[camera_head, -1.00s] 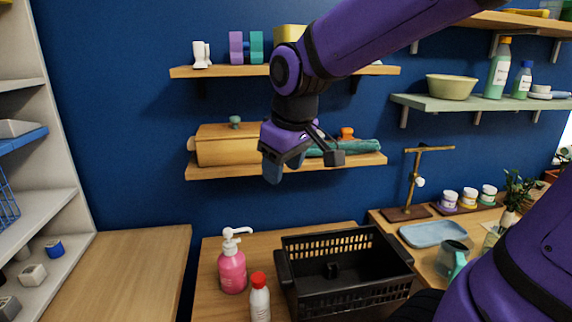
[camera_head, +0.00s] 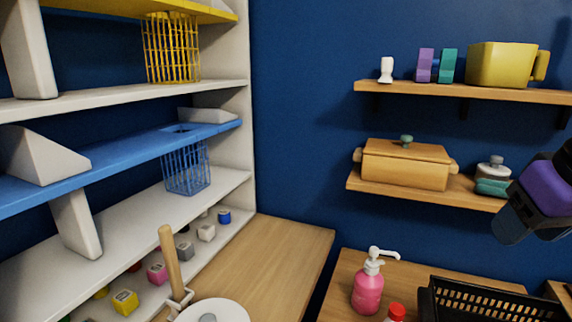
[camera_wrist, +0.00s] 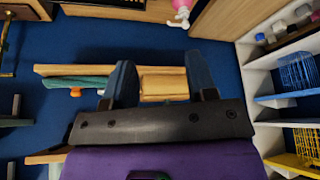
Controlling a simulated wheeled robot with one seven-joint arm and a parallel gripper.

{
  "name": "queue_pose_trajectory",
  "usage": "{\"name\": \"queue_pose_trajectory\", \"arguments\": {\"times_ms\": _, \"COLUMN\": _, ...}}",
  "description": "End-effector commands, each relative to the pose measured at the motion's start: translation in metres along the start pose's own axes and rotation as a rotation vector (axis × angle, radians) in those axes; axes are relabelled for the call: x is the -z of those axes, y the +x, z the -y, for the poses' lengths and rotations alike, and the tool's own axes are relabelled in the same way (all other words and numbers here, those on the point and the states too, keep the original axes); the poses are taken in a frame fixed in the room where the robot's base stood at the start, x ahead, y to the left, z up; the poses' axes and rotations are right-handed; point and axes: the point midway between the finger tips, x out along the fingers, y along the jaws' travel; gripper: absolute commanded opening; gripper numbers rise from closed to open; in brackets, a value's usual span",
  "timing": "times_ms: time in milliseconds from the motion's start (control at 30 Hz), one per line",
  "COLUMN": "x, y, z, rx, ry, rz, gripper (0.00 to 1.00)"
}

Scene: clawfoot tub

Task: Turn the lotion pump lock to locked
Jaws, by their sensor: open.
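The lotion pump (camera_head: 368,285) is a pink bottle with a white pump head and a spout that points right. It stands upright on the wooden table, left of the black crate. It also shows at the top of the wrist view (camera_wrist: 181,8), partly cut off. The lock's setting is too small to tell. My gripper (camera_head: 512,225) is at the right edge of the head view, in the air above the crate, right of the pump and higher. In the wrist view my gripper (camera_wrist: 158,80) has its two blue-grey fingers apart, with nothing between them.
A red-capped bottle (camera_head: 396,313) stands close to the pump's right. The black crate (camera_head: 470,300) fills the table's right. Wall shelves with a wooden box (camera_head: 405,165) are behind. A shelf unit (camera_head: 240,130) stands left. The wooden surface (camera_head: 270,260) beside it is mostly bare.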

Motion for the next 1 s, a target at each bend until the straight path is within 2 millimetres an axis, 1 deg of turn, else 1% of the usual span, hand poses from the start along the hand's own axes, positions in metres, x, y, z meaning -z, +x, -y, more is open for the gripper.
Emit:
{"name": "queue_pose_trajectory", "arguments": {"times_ms": 33, "x": -0.004, "y": -0.002, "z": 0.000, "rx": 0.001, "ry": 0.011, "rz": -0.008, "gripper": 0.52}}
{"name": "queue_pose_trajectory", "arguments": {"times_ms": 167, "x": -0.010, "y": -0.004, "z": -0.001, "rx": 0.002, "ry": 0.029, "rz": -0.014, "gripper": 0.52}}
{"name": "queue_pose_trajectory", "arguments": {"times_ms": 400, "x": -0.010, "y": -0.004, "z": -0.001, "rx": 0.002, "ry": 0.030, "rz": -0.014, "gripper": 0.52}}
{"name": "queue_pose_trajectory", "arguments": {"times_ms": 433, "x": -0.010, "y": -0.004, "z": -0.001, "rx": 0.002, "ry": 0.030, "rz": -0.014, "gripper": 0.57}}
{"name": "queue_pose_trajectory", "arguments": {"times_ms": 667, "x": -0.008, "y": -0.003, "z": 0.000, "rx": 0.006, "ry": 0.037, "rz": -0.011, "gripper": 0.57}}
{"name": "queue_pose_trajectory", "arguments": {"times_ms": 767, "x": -0.001, "y": 0.000, "z": 0.000, "rx": 0.024, "ry": 0.076, "rz": 0.004, "gripper": 0.57}}
{"name": "queue_pose_trajectory", "arguments": {"times_ms": 833, "x": 0.009, "y": 0.006, "z": 0.001, "rx": 0.044, "ry": 0.127, "rz": 0.025, "gripper": 0.57}}
{"name": "queue_pose_trajectory", "arguments": {"times_ms": 1000, "x": 0.039, "y": 0.026, "z": 0.003, "rx": 0.093, "ry": 0.308, "rz": 0.099, "gripper": 0.57}}
